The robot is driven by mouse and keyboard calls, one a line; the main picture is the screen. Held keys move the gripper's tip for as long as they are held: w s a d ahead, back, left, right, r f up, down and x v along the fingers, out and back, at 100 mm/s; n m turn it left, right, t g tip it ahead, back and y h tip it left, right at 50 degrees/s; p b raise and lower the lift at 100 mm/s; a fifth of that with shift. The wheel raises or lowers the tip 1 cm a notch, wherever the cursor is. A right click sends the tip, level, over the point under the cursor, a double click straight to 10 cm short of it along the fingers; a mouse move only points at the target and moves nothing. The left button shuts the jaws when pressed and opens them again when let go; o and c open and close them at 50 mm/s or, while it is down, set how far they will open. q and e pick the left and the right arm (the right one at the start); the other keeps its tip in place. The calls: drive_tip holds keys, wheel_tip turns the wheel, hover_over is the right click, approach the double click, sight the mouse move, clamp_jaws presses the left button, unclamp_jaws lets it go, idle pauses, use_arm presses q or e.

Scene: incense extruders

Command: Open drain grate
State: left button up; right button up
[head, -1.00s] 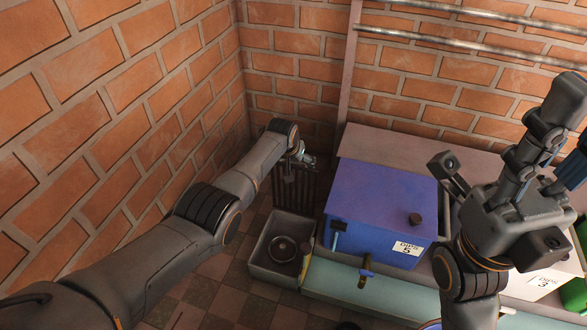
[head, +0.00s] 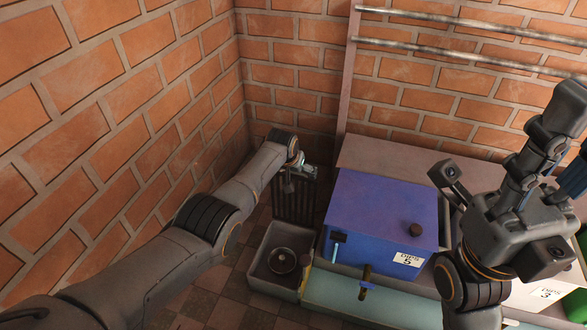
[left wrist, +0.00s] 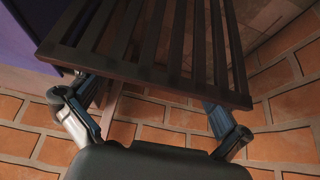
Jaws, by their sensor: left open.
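The drain grate (head: 294,204) is a dark slatted panel standing upright at the back edge of the grey drain basin (head: 254,271). The basin's inside and round drain show from above. My left gripper (head: 303,173) is at the grate's top edge in the head view. In the left wrist view, the grate's slats (left wrist: 150,40) fill the upper middle. The left fingers are spread wide, one near each side of the grate's edge; I cannot tell whether they touch it. My right arm shows at the right of the head view, but its jaws do not show clearly.
A blue box (head: 375,215) with a label and small taps stands right of the basin. A brick wall (head: 130,110) rises close on the left and another behind. Metal pipes (head: 470,45) run along the back wall. Tiled floor (head: 215,290) is free in front.

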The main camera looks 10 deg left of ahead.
use_arm(q)
drive_tip(key=shift+r, duration=0.1)
drive_tip(key=v, duration=1.1)
drive_tip(key=shift+s+r, duration=0.2)
drive_tip(key=shift+r, duration=0.15)
